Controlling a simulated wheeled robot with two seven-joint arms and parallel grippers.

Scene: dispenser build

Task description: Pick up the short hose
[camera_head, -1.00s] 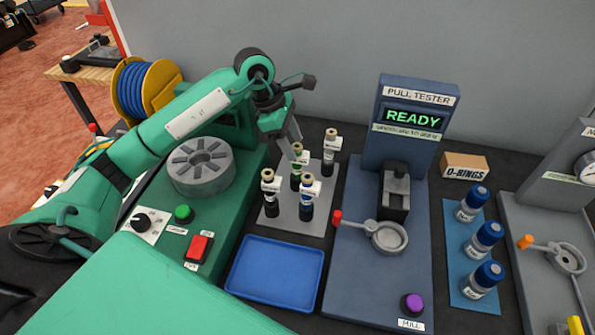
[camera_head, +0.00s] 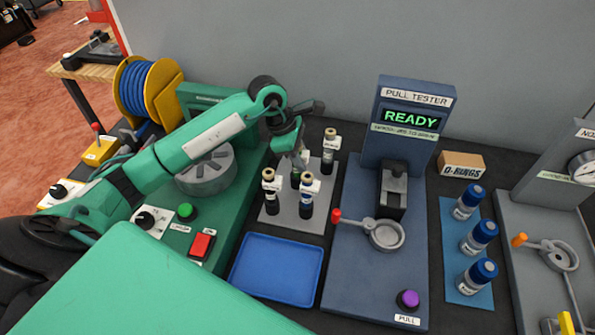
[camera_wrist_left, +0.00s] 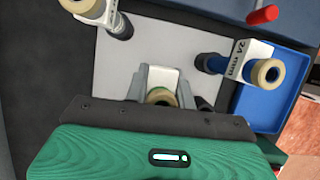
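I cannot tell by length which is the short one. My left gripper (camera_head: 300,160) points down over the middle hose and partly hides it. In the left wrist view its fingers (camera_wrist_left: 160,88) stand apart on either side of that hose's tan top (camera_wrist_left: 161,97). A neighbouring hose there reads "24 mm" (camera_wrist_left: 240,60).
An empty blue tray (camera_head: 277,270) lies in front of the plate. The pull tester (camera_head: 410,120), showing READY, stands to the right with a clamp and red-tipped lever (camera_head: 337,215). Blue-capped bottles (camera_head: 478,237) and an O-rings box (camera_head: 462,165) are farther right.

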